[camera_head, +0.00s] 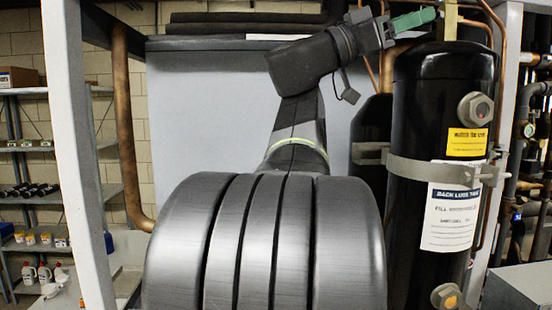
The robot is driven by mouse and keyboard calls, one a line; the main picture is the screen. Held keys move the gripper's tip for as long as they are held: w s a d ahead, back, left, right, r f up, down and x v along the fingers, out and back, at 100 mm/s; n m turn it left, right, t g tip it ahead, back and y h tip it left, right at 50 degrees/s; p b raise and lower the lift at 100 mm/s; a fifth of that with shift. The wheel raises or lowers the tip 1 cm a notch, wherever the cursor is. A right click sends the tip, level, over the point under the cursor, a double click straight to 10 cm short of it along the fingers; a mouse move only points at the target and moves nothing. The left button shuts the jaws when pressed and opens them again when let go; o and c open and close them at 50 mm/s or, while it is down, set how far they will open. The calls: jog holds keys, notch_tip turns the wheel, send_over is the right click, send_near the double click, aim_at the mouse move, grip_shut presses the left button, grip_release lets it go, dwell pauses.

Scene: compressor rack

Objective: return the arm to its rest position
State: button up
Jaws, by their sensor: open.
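My arm rises from behind the large grey ribbed cylinder in front and bends to the right at the top. My gripper (432,17), with green parts at its end, is at the upper right, above the top of a black tank (440,75). It is open. It points right, close to a yellowish upright pipe (450,20) on top of the tank. It is too small in the picture to tell whether the fingers touch or surround that pipe. I see nothing held in it.
A metal strap (408,170) holds the tank, which bears a yellow label and a white "back lines" tag (449,210). A white post (75,150) and a copper pipe (127,130) stand at left. Behind is a grey panel (200,100). Shelves (30,145) stand far left.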

jog(key=shift+d+r, duration=0.25)
jog(key=shift+d, duration=0.25)
jog(key=shift+f+n+b, duration=0.2)
jog(key=shift+n+b, duration=0.1)
jog(key=shift+a+n+t, duration=0.2)
jog(key=shift+n+t, duration=0.1)
jog(key=shift+t, duration=0.1)
jog(key=shift+d+r, duration=0.1)
